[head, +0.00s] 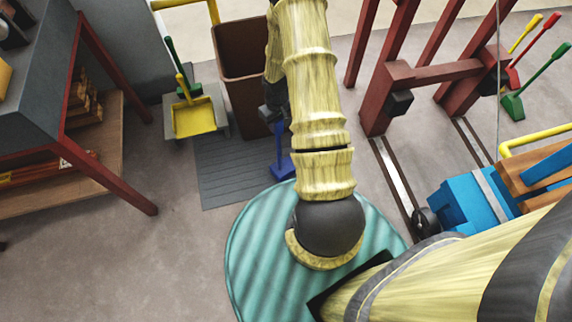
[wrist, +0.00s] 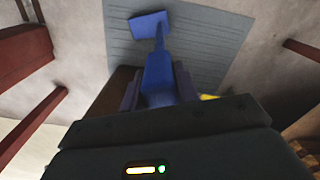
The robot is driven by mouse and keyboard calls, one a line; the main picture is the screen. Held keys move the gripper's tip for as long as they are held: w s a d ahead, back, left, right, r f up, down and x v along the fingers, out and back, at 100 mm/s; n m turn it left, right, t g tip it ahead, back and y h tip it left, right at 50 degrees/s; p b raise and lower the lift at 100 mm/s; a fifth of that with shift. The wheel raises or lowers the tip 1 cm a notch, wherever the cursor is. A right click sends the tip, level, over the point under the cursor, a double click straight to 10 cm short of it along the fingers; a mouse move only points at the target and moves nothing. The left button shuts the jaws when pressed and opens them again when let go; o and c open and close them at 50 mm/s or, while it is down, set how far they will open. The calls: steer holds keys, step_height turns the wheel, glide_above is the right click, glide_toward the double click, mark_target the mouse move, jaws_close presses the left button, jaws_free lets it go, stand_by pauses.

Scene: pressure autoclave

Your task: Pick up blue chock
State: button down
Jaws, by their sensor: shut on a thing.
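The blue chock (head: 283,163) has a wedge-like foot and an upright handle. In the head view it shows beside my arm, over the right edge of the grey ribbed mat. My gripper (head: 274,108) is partly hidden behind my arm there. In the wrist view the blue chock (wrist: 159,72) runs between the two dark fingers of my gripper (wrist: 158,90), which is shut on its handle. Its foot points away from the gripper, over the mat. I cannot tell whether the foot touches the floor.
A brown bin (head: 240,70) stands close behind my gripper. A yellow chock (head: 193,117) and a green-handled one stand left of it on a grey stand. The grey ribbed mat (head: 225,170) lies below. A teal ribbed disc (head: 255,250), red frame posts (head: 382,100) and shelves surround the arm.

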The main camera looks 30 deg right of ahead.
stand_by(0.5)
step_height(320, 180, up, 10)
steer(key=p, duration=0.3)
steer(key=shift+p, duration=0.4)
